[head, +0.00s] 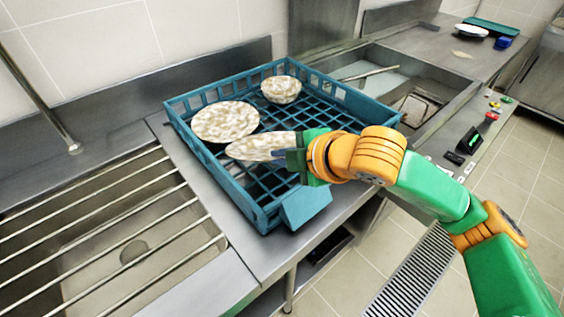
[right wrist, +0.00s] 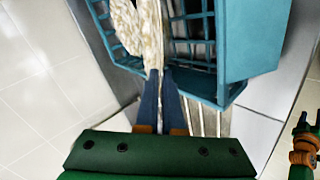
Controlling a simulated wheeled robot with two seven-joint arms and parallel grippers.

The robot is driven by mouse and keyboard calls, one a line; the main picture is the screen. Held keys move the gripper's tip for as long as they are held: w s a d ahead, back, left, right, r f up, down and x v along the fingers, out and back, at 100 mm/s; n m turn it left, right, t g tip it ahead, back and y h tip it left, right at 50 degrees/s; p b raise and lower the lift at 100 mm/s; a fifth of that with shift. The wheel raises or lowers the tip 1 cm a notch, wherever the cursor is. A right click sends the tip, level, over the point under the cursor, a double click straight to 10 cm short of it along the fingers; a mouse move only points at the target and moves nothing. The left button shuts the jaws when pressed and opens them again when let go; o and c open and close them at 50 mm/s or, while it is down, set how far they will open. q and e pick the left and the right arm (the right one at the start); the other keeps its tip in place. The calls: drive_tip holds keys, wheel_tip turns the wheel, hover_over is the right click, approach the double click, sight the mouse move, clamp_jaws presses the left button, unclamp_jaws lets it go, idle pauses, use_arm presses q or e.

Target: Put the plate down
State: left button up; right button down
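My right gripper (head: 293,157) is shut on a speckled white-and-tan plate (head: 258,146). The plate is over the front part of the blue crate (head: 183,142), with its near edge between the fingers. In the right wrist view the plate (right wrist: 137,28) shows nearly edge-on beyond the fingertips (right wrist: 161,74). I cannot tell whether its lower side touches the crate. A second speckled plate (head: 225,122) and a speckled bowl (head: 281,90) are inside the crate. My left gripper is not in the head view; a small green and orange part of mine is at the right wrist view's right edge, its fingers unclear.
The crate stands on a steel counter. A sink with bars (head: 110,225) is to its left, and a basin (head: 415,85) is behind it to the right. A white plate (head: 471,31), a green tray (head: 491,27) and a blue item (head: 503,42) lie on the far counter.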

drive_tip(key=f, duration=0.2)
drive_tip(key=w+f, duration=0.1)
drive_tip(key=f, duration=0.1)
drive_tip(key=shift+w+f, duration=0.2)
drive_tip(key=shift+f, duration=0.15)
drive_tip(key=shift+f, duration=0.15)
drive_tip(key=c, duration=1)
unclamp_jaws()
drive_tip(key=shift+c, duration=0.2)
